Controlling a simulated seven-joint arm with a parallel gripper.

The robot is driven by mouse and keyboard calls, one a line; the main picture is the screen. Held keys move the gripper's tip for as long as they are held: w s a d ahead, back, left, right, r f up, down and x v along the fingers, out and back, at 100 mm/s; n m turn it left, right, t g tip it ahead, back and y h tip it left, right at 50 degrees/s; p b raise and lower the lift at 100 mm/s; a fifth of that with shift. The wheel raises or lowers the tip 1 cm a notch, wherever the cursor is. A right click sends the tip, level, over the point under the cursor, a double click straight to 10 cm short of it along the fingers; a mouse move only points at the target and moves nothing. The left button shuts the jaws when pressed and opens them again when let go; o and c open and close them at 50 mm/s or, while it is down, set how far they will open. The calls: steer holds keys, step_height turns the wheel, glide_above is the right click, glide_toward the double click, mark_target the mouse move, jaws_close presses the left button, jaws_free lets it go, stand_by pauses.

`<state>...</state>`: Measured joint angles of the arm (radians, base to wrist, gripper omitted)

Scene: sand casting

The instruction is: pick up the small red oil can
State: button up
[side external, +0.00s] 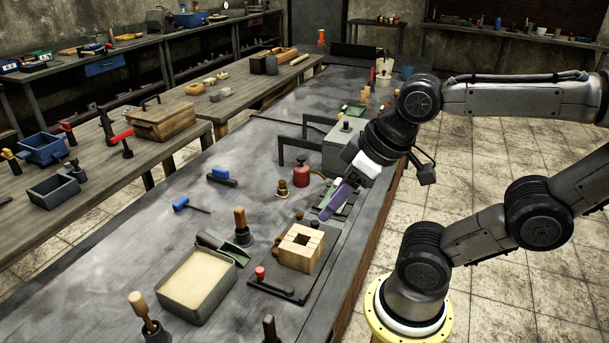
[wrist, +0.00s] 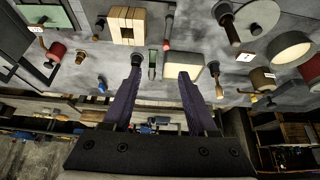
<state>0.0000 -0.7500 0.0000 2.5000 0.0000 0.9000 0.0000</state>
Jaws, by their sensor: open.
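The small red oil can (side external: 301,177), with a dark top and thin spout, stands on the long grey workbench (side external: 105,235) in the side view. A red can that looks like it shows at the left of the wrist view (wrist: 57,50). My gripper (side external: 332,206) is to the right of and slightly nearer than the can in the side view, above the bench, with its purple fingers pointing down and left. In the wrist view my gripper (wrist: 160,72) has its two fingers wide apart with nothing held between them. The can is outside the fingers.
A wooden block mould (side external: 301,249) and a cream-filled tray (side external: 196,285) stand in front of the can. A small wooden-handled tool (side external: 283,188) is close beside the can. A grey box (side external: 346,148) stands behind it.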

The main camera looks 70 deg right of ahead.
steer(key=o, duration=0.6)
steer(key=w+d+r+m+t, duration=0.1)
steer(key=w+d+r+t, duration=0.15)
steer(key=w+r, duration=0.65)
steer(key=w+d+f+m+g+h, duration=0.1)
steer(key=w+d+f+m+h, duration=0.15)
steer(key=w+d, duration=0.85)
steer(key=m+g, duration=0.4)
steer(key=m, duration=0.2)
glide_above(303, 168)
steer(key=s+a, duration=0.3)
step_height(303, 168, down, 19)
steer(key=shift+n+h, duration=0.25)
steer(key=shift+h, duration=0.1)
steer(key=x, duration=1.3)
steer(key=shift+w+d+f, duration=0.1)
steer(key=shift+w+d, duration=0.1)
steer(key=shift+w, duration=0.05)
